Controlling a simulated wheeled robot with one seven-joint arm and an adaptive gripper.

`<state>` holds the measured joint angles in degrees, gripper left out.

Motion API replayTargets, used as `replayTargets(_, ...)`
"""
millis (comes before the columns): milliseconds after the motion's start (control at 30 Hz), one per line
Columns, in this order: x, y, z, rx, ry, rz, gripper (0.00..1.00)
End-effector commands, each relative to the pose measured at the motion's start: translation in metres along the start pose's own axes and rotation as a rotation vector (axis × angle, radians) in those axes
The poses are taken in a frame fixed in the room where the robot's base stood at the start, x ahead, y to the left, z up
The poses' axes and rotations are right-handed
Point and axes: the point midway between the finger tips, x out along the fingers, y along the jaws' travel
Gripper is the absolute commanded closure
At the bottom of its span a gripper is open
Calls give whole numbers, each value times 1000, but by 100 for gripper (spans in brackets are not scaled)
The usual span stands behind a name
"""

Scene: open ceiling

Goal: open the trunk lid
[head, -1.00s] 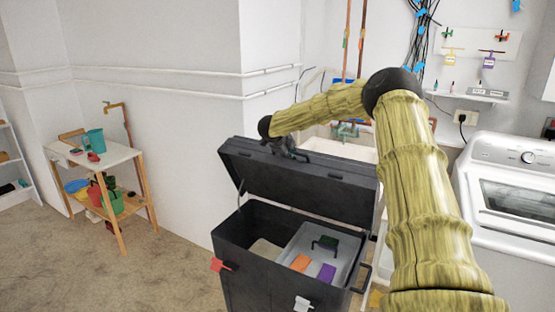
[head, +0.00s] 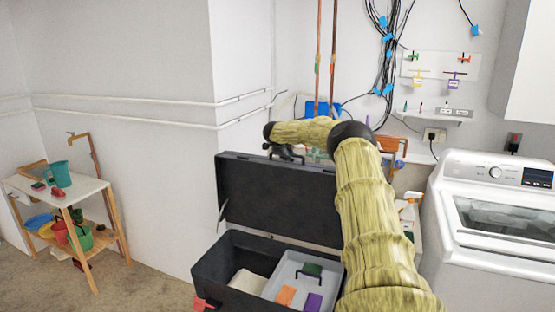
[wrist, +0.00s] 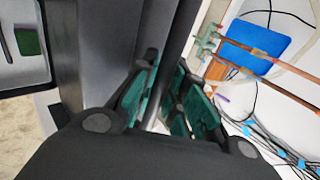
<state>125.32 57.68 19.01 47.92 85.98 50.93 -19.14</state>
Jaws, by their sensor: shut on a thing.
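The black trunk (head: 208,268) stands at the lower middle of the head view, with its lid (head: 275,200) raised and close to upright, hinged at the back. A strut shows at the lid's left side. My gripper (head: 285,153) is at the lid's top edge in the head view, small and partly hidden by my arm. In the wrist view my gripper (wrist: 160,100) has its green-padded fingers around a dark bar-like part of the lid (wrist: 180,50). The exact contact is partly hidden.
Inside the trunk is a grey tray (head: 290,262) with coloured items. A washing machine (head: 500,215) stands at right. A small wooden table (head: 85,187) with pots is at left. Cables (head: 388,60) and copper pipes (head: 318,60) run on the wall behind the lid.

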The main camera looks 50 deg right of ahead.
Motion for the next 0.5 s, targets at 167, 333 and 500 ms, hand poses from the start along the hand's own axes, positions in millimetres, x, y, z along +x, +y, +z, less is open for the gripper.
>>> replayTargets(167, 5, -10, -11, 4, 2, -4, 100)
replayTargets(333, 10, -17, -20, 10, 5, -5, 100)
replayTargets(500, 15, -20, -26, 14, 7, -5, 100)
